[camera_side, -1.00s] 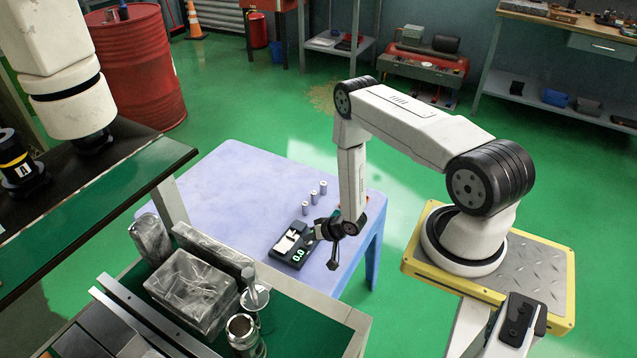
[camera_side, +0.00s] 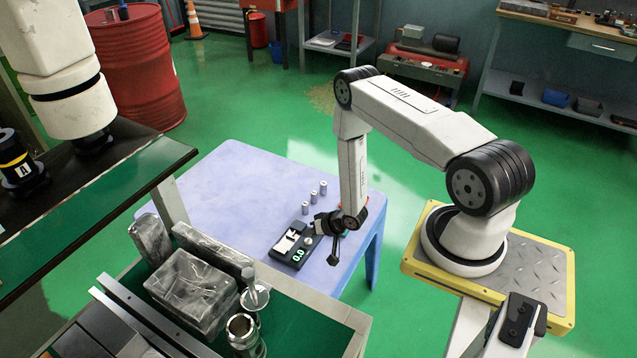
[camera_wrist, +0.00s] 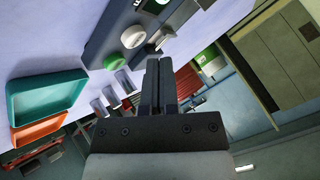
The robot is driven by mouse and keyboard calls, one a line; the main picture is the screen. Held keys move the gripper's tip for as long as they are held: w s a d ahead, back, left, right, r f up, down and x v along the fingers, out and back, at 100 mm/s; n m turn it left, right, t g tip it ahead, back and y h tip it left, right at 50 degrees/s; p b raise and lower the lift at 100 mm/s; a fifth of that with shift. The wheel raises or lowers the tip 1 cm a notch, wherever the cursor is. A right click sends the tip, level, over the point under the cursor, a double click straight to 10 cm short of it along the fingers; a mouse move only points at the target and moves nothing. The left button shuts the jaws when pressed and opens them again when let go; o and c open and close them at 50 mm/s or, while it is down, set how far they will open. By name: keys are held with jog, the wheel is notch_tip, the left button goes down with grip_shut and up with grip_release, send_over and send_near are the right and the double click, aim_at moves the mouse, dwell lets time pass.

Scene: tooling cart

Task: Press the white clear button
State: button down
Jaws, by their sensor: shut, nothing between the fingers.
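A small black device (camera_side: 289,250) with a lit green 0.0 display lies on the lavender table in the side view. A pale round button (camera_side: 308,241) shows at its right end. In the wrist view the dark device (camera_wrist: 100,43) is at the top, with a white round button (camera_wrist: 133,36) and a greenish-white round one (camera_wrist: 112,61). I cannot tell for certain which is the clear button. My gripper (camera_wrist: 160,62) is shut and empty, its fingertips just right of and below the white button in that view. In the side view my gripper (camera_side: 317,227) is close above the device's right end; contact is unclear.
Several small grey cylinders (camera_side: 314,195) stand behind the device on the lavender table (camera_side: 235,185). A teal tray (camera_wrist: 45,92) and an orange one (camera_wrist: 38,130) show in the wrist view. A cart with wrapped blocks (camera_side: 193,285) and metal cups stands in front of the table.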

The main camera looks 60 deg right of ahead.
jog(key=shift+r, duration=2.15)
jog(key=shift+w+r, duration=0.25)
jog(key=shift+r, duration=0.2)
notch_tip(320, 180, up, 8)
jog(key=r+n+g+h, duration=0.1)
jog(key=n+g, duration=0.1)
send_over(310, 242)
jog(key=w+a, duration=0.1)
jog(key=w, duration=0.2)
jog(key=a+r+n+g, duration=0.1)
jog(key=a+r+n, duration=0.15)
jog(key=r, duration=0.55)
jog(key=s+a+r+n+g, duration=0.3)
jog(key=s+a+r, duration=0.7)
jog(key=s+r, duration=0.2)
jog(key=shift+r+g, duration=0.2)
jog(key=shift+g, duration=0.1)
